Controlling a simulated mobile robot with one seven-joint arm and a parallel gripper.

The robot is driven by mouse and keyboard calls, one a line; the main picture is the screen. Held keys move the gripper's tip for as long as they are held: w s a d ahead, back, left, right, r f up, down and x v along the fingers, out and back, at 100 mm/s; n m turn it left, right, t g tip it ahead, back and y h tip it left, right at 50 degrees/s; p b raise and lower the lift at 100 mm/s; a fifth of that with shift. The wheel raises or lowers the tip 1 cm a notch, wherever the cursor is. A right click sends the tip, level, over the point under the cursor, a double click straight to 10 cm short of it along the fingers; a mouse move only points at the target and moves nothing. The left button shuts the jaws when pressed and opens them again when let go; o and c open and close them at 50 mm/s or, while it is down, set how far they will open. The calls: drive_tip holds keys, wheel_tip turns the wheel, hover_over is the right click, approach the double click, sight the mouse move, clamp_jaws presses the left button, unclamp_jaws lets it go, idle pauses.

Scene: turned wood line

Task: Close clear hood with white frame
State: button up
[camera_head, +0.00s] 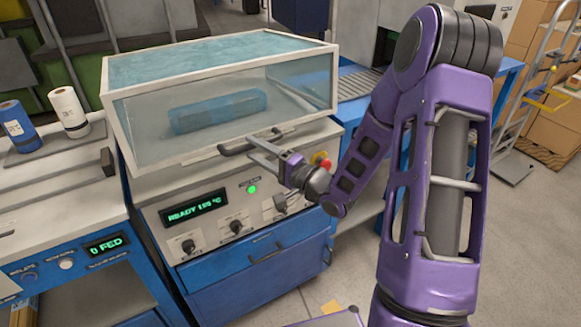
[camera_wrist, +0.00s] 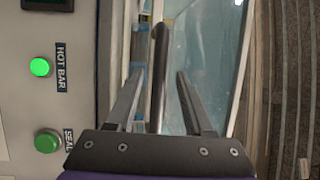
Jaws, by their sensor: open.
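The clear hood (camera_head: 220,75) with its white frame sits over the sealing machine in the head view. Its front lower edge is at or close to the machine's top; I cannot tell whether a small gap remains. A blue wrapped bundle (camera_head: 217,111) shows through the front pane. A dark bar handle (camera_head: 232,149) runs along the hood's front lower edge. My gripper (camera_head: 256,147) is open at this handle. In the wrist view, the handle (camera_wrist: 158,80) lies between the two spread fingers of my gripper (camera_wrist: 160,72), with space visible beside it.
The machine's front panel (camera_head: 238,212) has a lit display, knobs, a green light and a red button (camera_head: 322,163). A bench with two rolls (camera_head: 69,111) adjoins on the left. Grey floor is open at lower right; a hand truck (camera_head: 530,110) and boxes stand beyond.

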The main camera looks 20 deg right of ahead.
drive_tip(key=p+v, duration=0.1)
drive_tip(key=v, duration=1.4)
drive_tip(key=shift+c, duration=0.3)
